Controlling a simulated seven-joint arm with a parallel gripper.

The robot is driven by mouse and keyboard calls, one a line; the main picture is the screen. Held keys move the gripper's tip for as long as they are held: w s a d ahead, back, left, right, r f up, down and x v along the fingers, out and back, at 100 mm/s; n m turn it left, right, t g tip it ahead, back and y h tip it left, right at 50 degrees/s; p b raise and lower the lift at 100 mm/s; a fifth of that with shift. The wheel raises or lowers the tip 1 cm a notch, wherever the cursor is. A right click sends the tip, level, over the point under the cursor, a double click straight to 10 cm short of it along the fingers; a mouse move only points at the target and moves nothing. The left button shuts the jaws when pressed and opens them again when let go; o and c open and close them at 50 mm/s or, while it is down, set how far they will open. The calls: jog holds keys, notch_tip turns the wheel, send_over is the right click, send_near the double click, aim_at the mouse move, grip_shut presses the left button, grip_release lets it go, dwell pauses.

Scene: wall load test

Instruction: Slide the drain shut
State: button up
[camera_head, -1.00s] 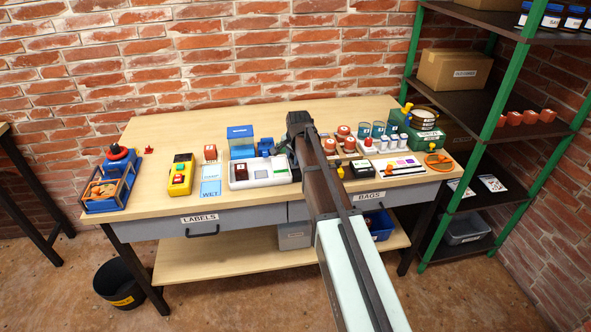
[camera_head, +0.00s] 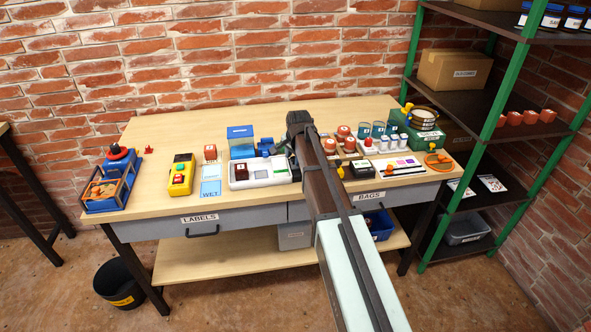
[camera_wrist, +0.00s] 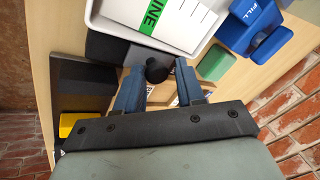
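In the wrist view a round black knob (camera_wrist: 156,70) sticks up beside a dark grey block (camera_wrist: 112,50) at the edge of a white tray (camera_wrist: 150,30). It may be the drain slide's handle; no drain label is readable. My gripper (camera_wrist: 159,72) is open, its two blue fingers on either side of the knob, with small gaps showing. In the head view the white tray (camera_head: 243,183) stands at the bench middle, below a blue-lidded tank (camera_head: 241,141). My arm hides most of the gripper and the knob there.
A blue FILL lever (camera_wrist: 258,30) and a green block (camera_wrist: 215,63) are close on the right in the wrist view. A yellow-and-black control box (camera_head: 181,174) stands left on the bench. Jars (camera_head: 343,132) and a green machine (camera_head: 398,126) crowd the right.

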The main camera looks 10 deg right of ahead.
aim_at(294, 159)
jog(key=shift+r, duration=3.4)
jog(key=s+a+f+g, duration=0.1)
jog(key=s+f, duration=0.5)
jog(key=s, duration=0.3)
jog(key=s+a+f+g, duration=0.1)
jog(key=s+a+f, duration=0.1)
jog(key=s+f, duration=0.6)
jog(key=s+d+f+n+g, duration=0.1)
jog(key=s+f+n+g, duration=0.2)
jog(key=s+f, duration=0.8)
jog(key=s+d+f+n+g, duration=0.2)
jog(key=s+f+n, duration=0.1)
jog(key=s+f, duration=0.8)
jog(key=s+f+n+g, duration=0.2)
jog(key=s+f, duration=0.5)
jog(key=s, duration=0.4)
jog(key=s+f+n+g, duration=0.2)
jog(key=s+f, duration=0.5)
jog(key=s, duration=0.4)
jog(key=shift+s+d+f, duration=0.35)
jog(key=shift+s+d, duration=0.05)
jog(key=shift+d, duration=0.05)
